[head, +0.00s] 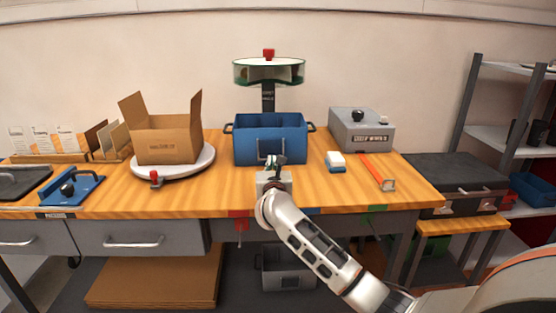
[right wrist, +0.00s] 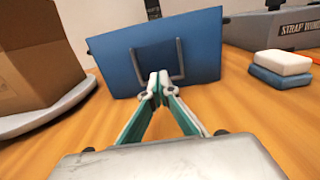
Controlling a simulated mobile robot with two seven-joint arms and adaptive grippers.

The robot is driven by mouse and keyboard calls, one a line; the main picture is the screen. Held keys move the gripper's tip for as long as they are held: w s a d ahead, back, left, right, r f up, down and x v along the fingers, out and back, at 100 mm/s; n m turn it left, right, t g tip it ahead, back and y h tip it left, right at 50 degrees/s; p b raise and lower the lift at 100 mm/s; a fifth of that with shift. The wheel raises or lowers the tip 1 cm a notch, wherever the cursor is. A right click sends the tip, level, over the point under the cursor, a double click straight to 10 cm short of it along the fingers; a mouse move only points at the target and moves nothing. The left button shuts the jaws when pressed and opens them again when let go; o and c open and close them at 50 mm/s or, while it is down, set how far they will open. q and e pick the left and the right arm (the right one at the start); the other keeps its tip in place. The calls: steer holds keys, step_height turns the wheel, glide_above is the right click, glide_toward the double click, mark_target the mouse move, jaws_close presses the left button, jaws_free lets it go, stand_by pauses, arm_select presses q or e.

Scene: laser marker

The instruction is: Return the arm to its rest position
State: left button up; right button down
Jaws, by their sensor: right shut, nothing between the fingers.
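My right arm (head: 325,252) reaches in from the lower right of the head view. My right gripper (head: 276,160) is over the table's front part, in front of the blue bin (head: 270,124). In the right wrist view the gripper (right wrist: 158,84) has its fingertips together with nothing between them. They point at the handle on the front of the blue bin (right wrist: 203,45); I cannot tell whether they touch it. My left gripper is not in view.
The wooden table (head: 225,190) holds an open cardboard box (head: 168,145) on a round turntable (head: 195,168) at left. A grey machine (head: 362,130), a white and blue block (head: 335,160) and an orange bar (head: 376,172) lie at right. A shelf rack (head: 500,135) stands far right.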

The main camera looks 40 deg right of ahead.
steer(key=p+v, duration=0.1)
steer(key=v, duration=0.7)
steer(key=shift+s+a, duration=0.1)
steer(key=shift+a, duration=0.05)
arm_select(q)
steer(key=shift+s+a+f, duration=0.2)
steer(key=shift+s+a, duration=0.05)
arm_select(e)
steer(key=shift+s+a, duration=0.3)
steer(key=shift+s, duration=0.25)
